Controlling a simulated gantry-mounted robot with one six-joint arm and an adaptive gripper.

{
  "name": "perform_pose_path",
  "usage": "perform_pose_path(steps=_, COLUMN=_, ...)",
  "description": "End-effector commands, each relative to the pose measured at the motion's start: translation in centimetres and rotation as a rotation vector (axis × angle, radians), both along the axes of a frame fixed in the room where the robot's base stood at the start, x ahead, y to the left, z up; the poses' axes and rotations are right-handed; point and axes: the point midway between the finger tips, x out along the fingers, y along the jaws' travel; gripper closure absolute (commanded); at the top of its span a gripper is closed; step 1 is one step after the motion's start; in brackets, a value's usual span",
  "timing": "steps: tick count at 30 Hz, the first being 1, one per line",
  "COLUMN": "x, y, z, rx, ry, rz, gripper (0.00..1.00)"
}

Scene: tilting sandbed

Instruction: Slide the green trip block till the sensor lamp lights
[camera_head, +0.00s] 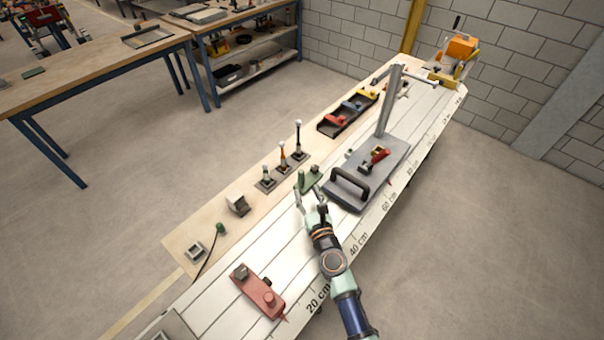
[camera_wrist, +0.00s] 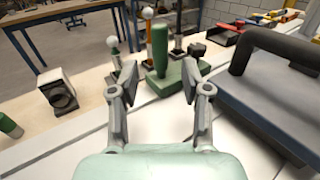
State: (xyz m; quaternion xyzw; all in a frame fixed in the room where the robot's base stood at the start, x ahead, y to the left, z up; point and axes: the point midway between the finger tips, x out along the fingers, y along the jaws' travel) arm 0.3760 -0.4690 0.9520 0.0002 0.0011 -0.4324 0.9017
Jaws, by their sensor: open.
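The green trip block (camera_head: 312,178) is a low base with an upright post, on the white slatted bed. In the wrist view the block (camera_wrist: 176,78) stands just beyond and between my fingers, its post upright. My gripper (camera_head: 311,198) is open, its fingers (camera_wrist: 159,80) apart on either side of the block's near end; contact cannot be told. A small box with a round dark face (camera_head: 238,204), perhaps the sensor, sits to the left on the wooden strip; it also shows in the wrist view (camera_wrist: 60,92). A green knob-like piece (camera_head: 220,229) sits nearby; I cannot tell whether it is the lamp or lit.
A grey plate with a black handle (camera_head: 348,186) and tall post lies close on the right. A red block (camera_head: 262,291) sits on the bed at the near left. Several upright levers (camera_head: 283,160) stand behind the green block. A black tray (camera_head: 347,115) lies farther back.

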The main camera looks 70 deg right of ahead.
Motion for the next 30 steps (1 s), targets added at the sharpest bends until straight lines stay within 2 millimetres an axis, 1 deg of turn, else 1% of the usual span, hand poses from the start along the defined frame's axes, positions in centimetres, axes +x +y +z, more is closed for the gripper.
perform_pose_path(steps=9, x=3.5, y=-4.4, z=-0.3, rx=-0.002, ry=-0.002, rz=0.001, gripper=0.53)
perform_pose_path(steps=12, x=4.2, y=-5.3, z=-0.2, rx=-0.001, ry=-0.002, rz=0.001, gripper=0.53)
perform_pose_path(steps=15, x=4.6, y=-5.8, z=-0.1, rx=-0.001, ry=-0.002, rz=0.001, gripper=0.53)
perform_pose_path(steps=22, x=4.6, y=-5.8, z=0.0, rx=0.0, ry=-0.001, rz=0.001, gripper=0.53)
perform_pose_path(steps=29, x=4.6, y=-5.8, z=0.0, rx=0.0, ry=-0.001, rz=0.001, gripper=0.91)
perform_pose_path(steps=30, x=4.6, y=-5.8, z=0.0, rx=0.0, ry=-0.001, rz=0.001, gripper=0.98)
